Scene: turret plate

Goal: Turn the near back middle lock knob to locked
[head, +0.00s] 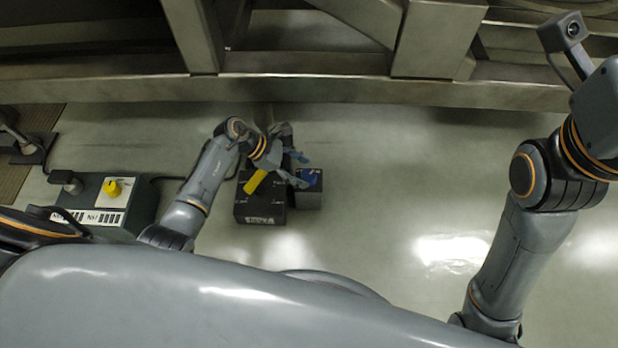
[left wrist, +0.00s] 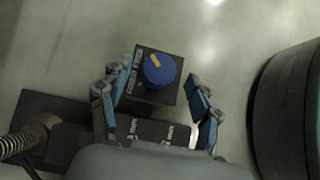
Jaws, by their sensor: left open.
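A blue round knob (left wrist: 158,69) with a yellow mark sits on a small dark box (left wrist: 133,88). The mark lies toward the knob's upper left edge in the left wrist view, beside small white lettering that I cannot read surely. In the head view the knob (head: 308,177) is partly hidden, and its box (head: 310,199) is at the middle of the floor. My left gripper (head: 301,171) is open over this box. In the left wrist view its blue fingers (left wrist: 150,88) stand on either side of the box, apart from the knob. My right gripper is out of view.
A larger dark box (head: 260,211) with a yellow handle (head: 256,181) adjoins the knob's box. A dark green box (head: 105,205) with a yellow knob (head: 112,188) stands at the left. A metal frame (head: 300,90) spans the back. The floor at right is clear.

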